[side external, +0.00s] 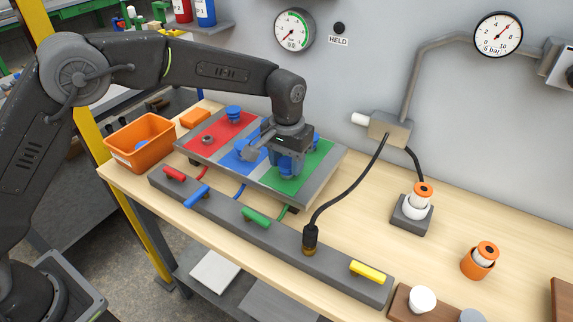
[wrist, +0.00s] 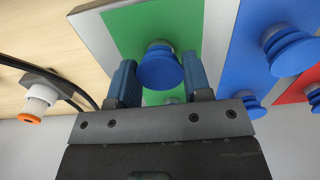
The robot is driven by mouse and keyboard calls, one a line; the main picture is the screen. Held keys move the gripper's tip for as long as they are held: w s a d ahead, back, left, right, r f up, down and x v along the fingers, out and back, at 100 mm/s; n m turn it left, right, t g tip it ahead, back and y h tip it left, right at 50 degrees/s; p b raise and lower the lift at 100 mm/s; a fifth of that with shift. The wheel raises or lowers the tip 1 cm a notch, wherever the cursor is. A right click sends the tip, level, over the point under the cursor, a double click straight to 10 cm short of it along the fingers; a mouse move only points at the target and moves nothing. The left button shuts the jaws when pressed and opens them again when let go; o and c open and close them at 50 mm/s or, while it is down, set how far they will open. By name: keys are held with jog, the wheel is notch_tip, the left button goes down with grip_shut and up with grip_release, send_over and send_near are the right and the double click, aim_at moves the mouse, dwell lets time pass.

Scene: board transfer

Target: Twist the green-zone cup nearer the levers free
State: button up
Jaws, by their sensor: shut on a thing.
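The grey board (side external: 328,183) has a red zone (side external: 231,124), a blue zone (side external: 236,163) and a green zone (side external: 312,165). My gripper (side external: 286,172) points down over the green zone, shut on the blue cup (side external: 287,164) nearer the levers. In the wrist view this cup (wrist: 159,70) sits between the two blue fingers of my gripper (wrist: 159,80), over the green surface (wrist: 125,25). I cannot tell whether it touches the board. Another blue cup (side external: 316,137) shows behind my gripper on the far side of the green zone.
Red (side external: 175,174), blue (side external: 197,196), green (side external: 256,217) and yellow (side external: 368,272) levers line the grey rail in front. An orange bin (side external: 140,142) stands left. A black hose (side external: 345,195) arches right of the board. The HELD lamp (side external: 339,28) is dark.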

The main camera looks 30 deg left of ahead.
jog(key=n, duration=0.4)
dwell(0.3)
jog(key=shift+n, duration=0.5)
jog(key=n, duration=0.3)
jog(key=shift+n, duration=0.3)
